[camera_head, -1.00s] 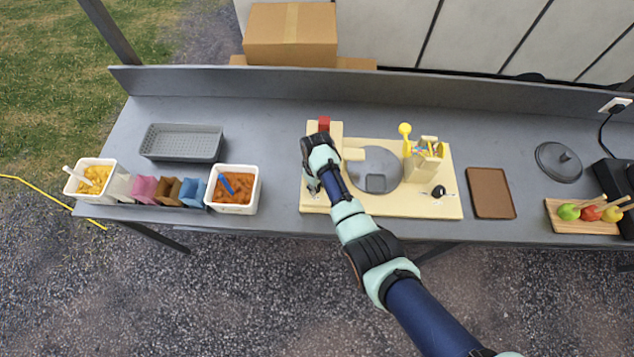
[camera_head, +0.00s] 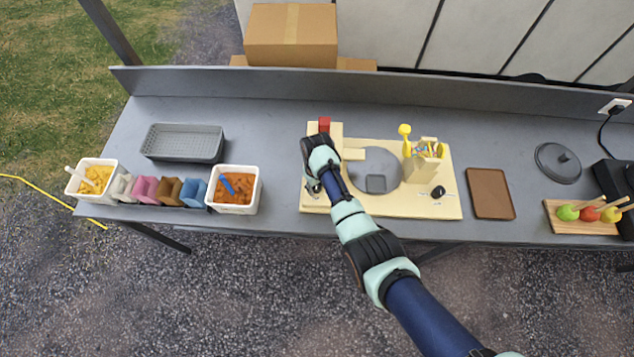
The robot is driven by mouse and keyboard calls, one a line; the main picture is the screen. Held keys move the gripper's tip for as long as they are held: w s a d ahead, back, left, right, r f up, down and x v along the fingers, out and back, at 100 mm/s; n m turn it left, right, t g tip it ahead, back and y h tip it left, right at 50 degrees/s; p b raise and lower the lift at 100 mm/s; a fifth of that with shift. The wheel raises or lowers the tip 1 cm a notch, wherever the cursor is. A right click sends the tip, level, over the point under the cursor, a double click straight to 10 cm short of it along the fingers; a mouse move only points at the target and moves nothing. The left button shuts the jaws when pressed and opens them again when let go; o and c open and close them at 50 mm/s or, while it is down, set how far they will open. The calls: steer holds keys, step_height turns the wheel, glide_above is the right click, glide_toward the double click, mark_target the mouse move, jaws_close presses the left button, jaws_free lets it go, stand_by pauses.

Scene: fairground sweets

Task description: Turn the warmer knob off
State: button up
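A small black knob (camera_head: 438,192) sits at the front right of a cream board (camera_head: 400,206); I cannot tell whether it is the warmer knob, nor read its setting. My gripper (camera_head: 312,187) is over the left end of the same board, well to the left of the black knob. The gripper points down, and my wrist hides much of that end of the board. The fingertips are too small and covered to tell whether they are open or shut, or touching anything.
A round grey plate (camera_head: 388,160) and a holder with yellow tools (camera_head: 425,150) are on the board. A brown tray (camera_head: 490,193) lies to the right. An orange-filled tub (camera_head: 233,190) stands to the left.

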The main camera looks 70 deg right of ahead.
steer(key=shift+o, duration=0.6)
step_height(320, 180, up, 12)
stand_by(0.5)
